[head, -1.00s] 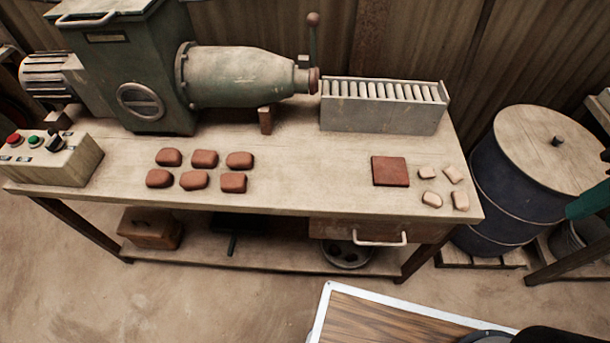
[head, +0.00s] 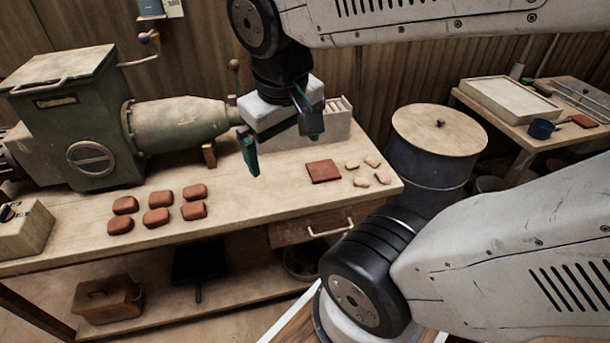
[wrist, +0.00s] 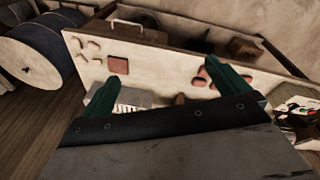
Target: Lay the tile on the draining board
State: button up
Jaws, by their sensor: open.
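A flat, square red-brown tile (head: 323,171) lies on the right part of the workbench, beside several small pale lumps. It also shows in the wrist view (wrist: 118,66), upper left of centre. My gripper (head: 280,142) is open and empty above the bench, left of the tile and apart from it. In the wrist view its two green fingers stand wide apart (wrist: 168,88). A pale board with a raised rim (head: 512,100) lies on the side table at the far right; I cannot tell for sure that it is the draining board.
The green press (head: 85,130) and several red-brown blocks (head: 157,217) occupy the bench's left. A roller box (head: 335,130) stands behind the tile. A lidded blue drum (head: 430,165) stands between bench and side table. A blue mug (head: 542,129) sits near the board.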

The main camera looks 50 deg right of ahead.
jog(key=w+d+f+m+h, duration=0.35)
jog(key=w+d, duration=0.55)
jog(key=d, duration=0.5)
jog(key=m+t+y, duration=0.1)
jog(key=t+y, duration=0.1)
jog(key=y, duration=0.1)
send_over(323, 170)
jog(key=s+a, duration=0.2)
jog(key=s, duration=0.2)
jog(key=f, duration=2.3)
jog(key=shift+w+d, duration=0.2)
jog(key=shift+w, duration=0.05)
jog(key=shift+x, duration=3.95)
jog(key=shift+w, duration=0.15)
jog(key=c, duration=1.1)
jog(key=shift+o, duration=0.2)
jog(key=shift+r, duration=0.15)
